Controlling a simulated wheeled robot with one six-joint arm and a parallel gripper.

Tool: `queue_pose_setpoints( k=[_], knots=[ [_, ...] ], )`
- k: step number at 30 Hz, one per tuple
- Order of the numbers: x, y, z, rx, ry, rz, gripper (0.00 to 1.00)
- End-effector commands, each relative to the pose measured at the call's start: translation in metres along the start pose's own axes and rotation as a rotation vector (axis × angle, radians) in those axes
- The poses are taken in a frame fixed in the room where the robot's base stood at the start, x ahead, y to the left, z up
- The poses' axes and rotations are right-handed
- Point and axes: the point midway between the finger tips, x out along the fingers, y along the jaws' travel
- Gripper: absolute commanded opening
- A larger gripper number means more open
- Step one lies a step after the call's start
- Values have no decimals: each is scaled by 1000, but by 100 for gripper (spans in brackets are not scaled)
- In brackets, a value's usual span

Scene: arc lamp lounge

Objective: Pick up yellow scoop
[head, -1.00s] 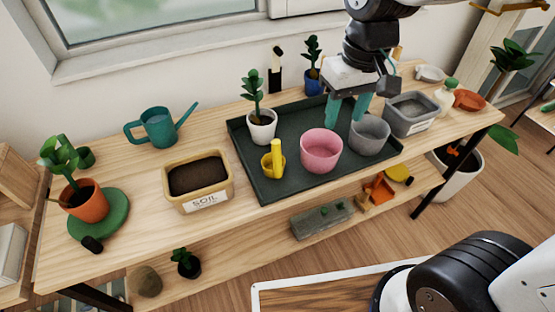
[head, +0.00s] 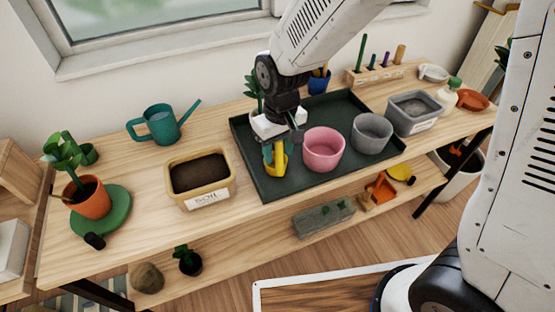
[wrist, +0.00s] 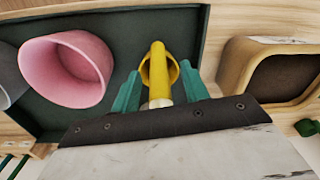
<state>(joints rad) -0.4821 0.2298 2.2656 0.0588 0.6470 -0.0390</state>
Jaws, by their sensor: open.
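The yellow scoop (head: 279,158) stands on the dark green tray (head: 328,185), handle up, left of the pink pot. My gripper (head: 275,152) is over the scoop, pointing down, with its teal fingers on either side of the handle. In the wrist view the scoop (wrist: 158,75) shows between the two open fingers (wrist: 160,92). The fingers look apart from the handle. The white pot with a plant is mostly hidden behind my gripper in the head view.
The pink pot (head: 323,149) stands close to the right of the scoop. A grey pot (head: 371,133) is farther right. The soil box (head: 201,178) is left of the tray. A teal watering can (head: 162,125) stands at the back left.

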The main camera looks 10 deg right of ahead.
Motion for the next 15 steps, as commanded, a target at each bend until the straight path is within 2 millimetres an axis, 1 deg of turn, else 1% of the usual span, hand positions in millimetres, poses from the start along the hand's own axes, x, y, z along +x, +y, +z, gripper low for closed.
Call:
queue_pose_setpoints(
  k=[1, 4, 11, 12, 14, 15],
  knots=[
    [7, 0, 0, 0, -3, 0, 45],
    [15, 0, 0, 0, -2, 0, 45],
    [17, 0, 0, 1, 0, 0, 45],
    [17, 0, 0, 1, 0, 0, 42],
    [17, 0, 0, 1, 0, 0, 26],
    [17, 0, 0, 1, 0, 0, 14]
  ],
)
